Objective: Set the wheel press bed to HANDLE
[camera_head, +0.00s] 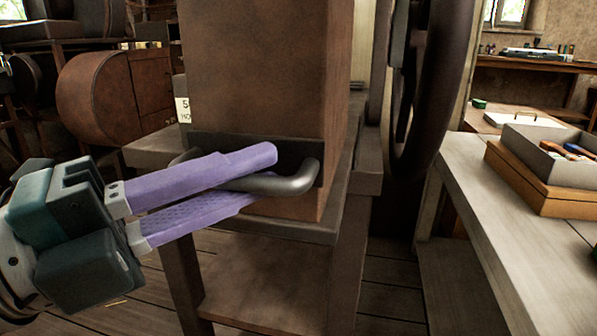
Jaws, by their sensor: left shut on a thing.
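The press (265,75) is a tall rust-brown block standing on a dark bench-like base with legs. A grey bar handle (295,182) sticks out low on its front face, in front of a dark recess. A large dark handwheel (437,90) shows at the upper right of the press, cut off by the top edge. My left gripper (262,175) comes in from the left, with its two purple fingers above and below the bar, shut on the handle. A small label (183,110) is at the press's left edge, only partly readable. My right gripper is not in view.
A pale worktable (480,215) stands at the right with an open grey box (550,150) on a wooden case. A round brown drum (100,95) stands at the back left. A lower shelf (265,290) lies under the press.

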